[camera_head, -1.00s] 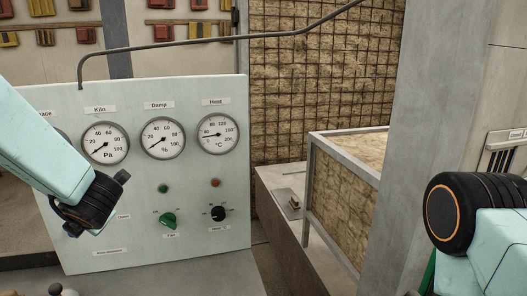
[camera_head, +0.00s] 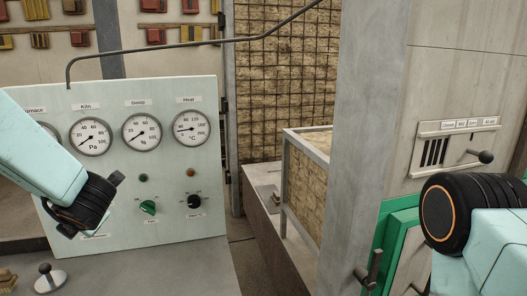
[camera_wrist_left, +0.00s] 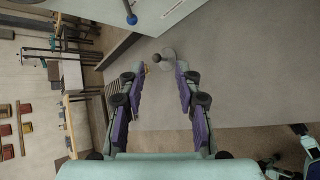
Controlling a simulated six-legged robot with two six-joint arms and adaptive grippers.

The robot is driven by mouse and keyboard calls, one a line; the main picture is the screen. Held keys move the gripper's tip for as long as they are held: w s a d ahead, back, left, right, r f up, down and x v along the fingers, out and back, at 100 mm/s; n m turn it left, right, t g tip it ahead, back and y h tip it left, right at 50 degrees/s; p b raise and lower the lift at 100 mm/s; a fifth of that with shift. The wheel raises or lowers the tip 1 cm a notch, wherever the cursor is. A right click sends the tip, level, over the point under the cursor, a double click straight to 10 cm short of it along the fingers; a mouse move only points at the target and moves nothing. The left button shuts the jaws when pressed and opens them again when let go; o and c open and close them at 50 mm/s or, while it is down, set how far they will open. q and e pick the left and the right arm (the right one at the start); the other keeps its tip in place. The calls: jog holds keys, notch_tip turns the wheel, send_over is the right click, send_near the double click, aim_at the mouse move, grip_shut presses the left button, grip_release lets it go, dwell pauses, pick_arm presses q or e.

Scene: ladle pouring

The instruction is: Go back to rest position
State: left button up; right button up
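My left arm comes in from the left in the head view and ends there in a black wrist joint (camera_head: 84,205) in front of the control panel; its fingers cannot be made out. In the left wrist view the fingers of my left gripper (camera_wrist_left: 163,78) are spread apart, with nothing held between them. My right arm shows at the right edge of the head view as a black joint with an orange ring (camera_head: 470,213) and a pale link. My right gripper is outside the pictures.
The pale control panel (camera_head: 120,225) has round gauges and a green knob (camera_head: 148,208). A grey post (camera_head: 362,120) stands right of centre, with a green frame (camera_head: 392,240) and slotted plate (camera_head: 456,147) beyond it. A small ball-topped lever (camera_head: 46,270) is at lower left.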

pick_arm(q)
jog(key=s+d+f+m+h+b, duration=0.1)
jog(key=s+d+f+m+h, duration=0.2)
jog(key=f+m, duration=0.5)
jog(key=s+d+f+m+b, duration=0.1)
jog(key=s+d+f+m, duration=0.4)
jog(key=m, duration=0.4)
jog(key=s+d+f+m+h+b, duration=0.15)
jog(key=d+f+m, duration=0.25)
jog(key=f+m, duration=0.45)
jog(key=s+d+f+m+g+h+b, duration=0.1)
jog(key=s+d+f+m+g, duration=0.1)
jog(key=s+f, duration=0.4)
jog(key=s+d+f+m+g+h+b, duration=0.1)
jog(key=s+f, duration=0.5)
jog(key=s, duration=0.6)
jog(key=s+d+f+m+g+h+b, duration=0.1)
jog(key=s+f+m+g, duration=0.3)
jog(key=s, duration=0.5)
notch_tip(320, 180, down, 2)
jog(key=shift+s+d+f+b, duration=0.1)
jog(key=shift+s+d+b, duration=0.1)
jog(key=shift+d+b, duration=0.65)
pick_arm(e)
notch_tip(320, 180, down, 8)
